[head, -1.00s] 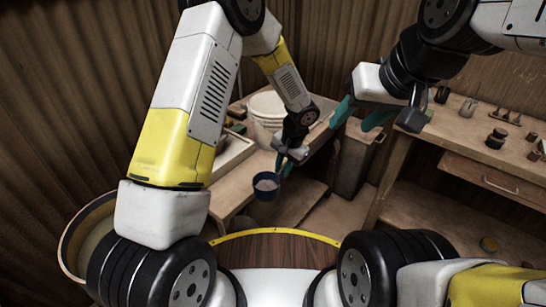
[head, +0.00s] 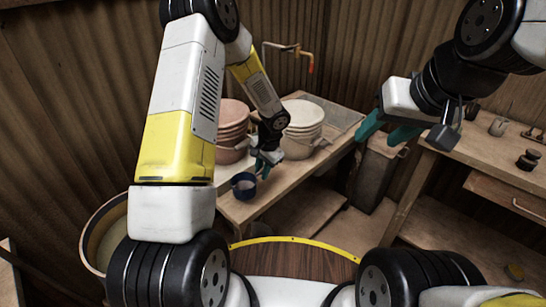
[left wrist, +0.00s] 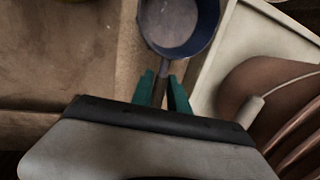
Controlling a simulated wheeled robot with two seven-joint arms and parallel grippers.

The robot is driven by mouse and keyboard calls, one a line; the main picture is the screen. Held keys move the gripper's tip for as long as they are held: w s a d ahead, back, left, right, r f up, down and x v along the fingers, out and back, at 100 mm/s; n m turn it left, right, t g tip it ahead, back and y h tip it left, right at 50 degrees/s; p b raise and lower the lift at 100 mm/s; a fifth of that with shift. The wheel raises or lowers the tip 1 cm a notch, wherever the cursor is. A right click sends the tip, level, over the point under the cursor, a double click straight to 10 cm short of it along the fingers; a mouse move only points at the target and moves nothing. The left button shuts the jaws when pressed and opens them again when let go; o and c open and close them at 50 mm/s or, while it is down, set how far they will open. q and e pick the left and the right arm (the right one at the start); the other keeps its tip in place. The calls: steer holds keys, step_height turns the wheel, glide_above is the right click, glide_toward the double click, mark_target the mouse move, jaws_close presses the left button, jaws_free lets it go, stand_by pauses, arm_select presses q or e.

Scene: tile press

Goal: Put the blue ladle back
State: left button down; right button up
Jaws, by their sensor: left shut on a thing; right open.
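The blue ladle (head: 244,186) hangs from my left gripper (head: 264,163) at the front edge of the left table, its bowl opening upward. In the left wrist view, the bowl (left wrist: 180,28) lies beyond the fingers, and its handle runs back between the teal fingertips of my left gripper (left wrist: 163,80). The gripper is shut on this handle. The bowl's inside looks greyish; I cannot tell if it holds anything. My right gripper (head: 388,127) is open and empty, raised right of the left table. No place for the ladle is clearly recognizable.
A pinkish bucket stack (head: 232,113) and a cream bucket stack (head: 303,122) stand behind my left gripper on the table (head: 270,197). A tap (head: 297,52) is on the back wall. A grey bin (head: 376,172) and a workbench (head: 468,158) are right. A round tub (head: 98,222) is left.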

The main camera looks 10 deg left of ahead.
arm_select(q)
steer(key=shift+d+x, duration=0.15)
steer(key=shift+x, duration=0.7)
steer(key=shift+d+x, duration=0.15)
steer(key=shift+x, duration=0.65)
steer(key=shift+s+f, duration=0.15)
steer(key=shift+f, duration=0.1)
steer(key=c, duration=1.3)
jaws_free()
steer(key=v, duration=1.2)
steer(key=shift+s+d+r, duration=0.1)
steer(key=shift+r, duration=0.05)
